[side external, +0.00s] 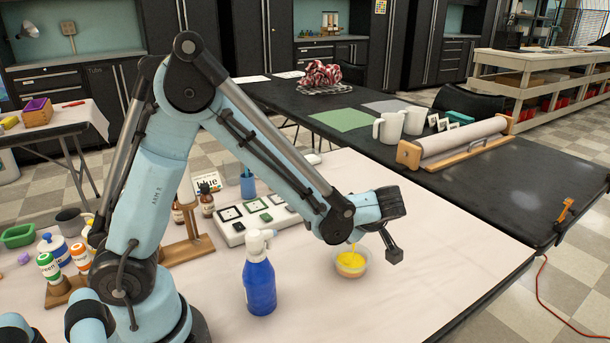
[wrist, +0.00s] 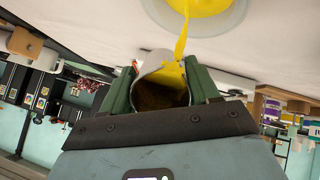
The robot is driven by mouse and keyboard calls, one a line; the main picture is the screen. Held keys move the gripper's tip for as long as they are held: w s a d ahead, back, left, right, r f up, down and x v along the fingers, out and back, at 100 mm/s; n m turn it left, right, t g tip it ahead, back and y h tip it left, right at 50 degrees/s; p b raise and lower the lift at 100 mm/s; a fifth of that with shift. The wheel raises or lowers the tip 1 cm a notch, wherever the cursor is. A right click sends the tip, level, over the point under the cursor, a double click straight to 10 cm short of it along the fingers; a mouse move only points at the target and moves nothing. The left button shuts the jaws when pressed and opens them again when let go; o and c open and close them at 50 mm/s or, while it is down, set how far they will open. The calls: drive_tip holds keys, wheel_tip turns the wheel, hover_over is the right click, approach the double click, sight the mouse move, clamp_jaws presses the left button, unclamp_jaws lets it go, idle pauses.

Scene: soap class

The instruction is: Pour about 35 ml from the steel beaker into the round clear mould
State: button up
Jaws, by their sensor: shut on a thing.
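My gripper (wrist: 162,84) is shut on the steel beaker (wrist: 156,92), its green-sided fingers on either side. The beaker is tipped over, mouth toward the mould, and its inside looks dark with yellow at the lip. A yellow stream (wrist: 182,38) runs from the lip into the round clear mould (wrist: 158,14). In the side external view the mould (side external: 350,275) stands on the pale table below my gripper, with yellow liquid in it and the thin stream entering it. The beaker is mostly hidden behind my arm there. The exact amount in the mould cannot be read.
A blue spray bottle (side external: 260,286) stands left of the mould, nearer the camera. A white device with square pads (side external: 250,222) and a wooden stand (side external: 187,248) are behind it. Small paint bottles (side external: 50,268) are at the far left. The table right of the mould is clear.

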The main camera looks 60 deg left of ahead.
drive_tip(key=shift+f+y, duration=0.1)
drive_tip(key=shift+y, duration=0.3)
drive_tip(key=shift+d+y, duration=0.1)
drive_tip(key=shift+y, duration=0.5)
idle(0.4)
drive_tip(key=shift+a+h, duration=0.2)
drive_tip(key=shift+h, duration=0.5)
drive_tip(key=shift+r+h, duration=0.25)
drive_tip(key=shift+h, duration=0.95)
drive_tip(key=shift+a+r, duration=0.1)
drive_tip(key=shift+a, duration=0.05)
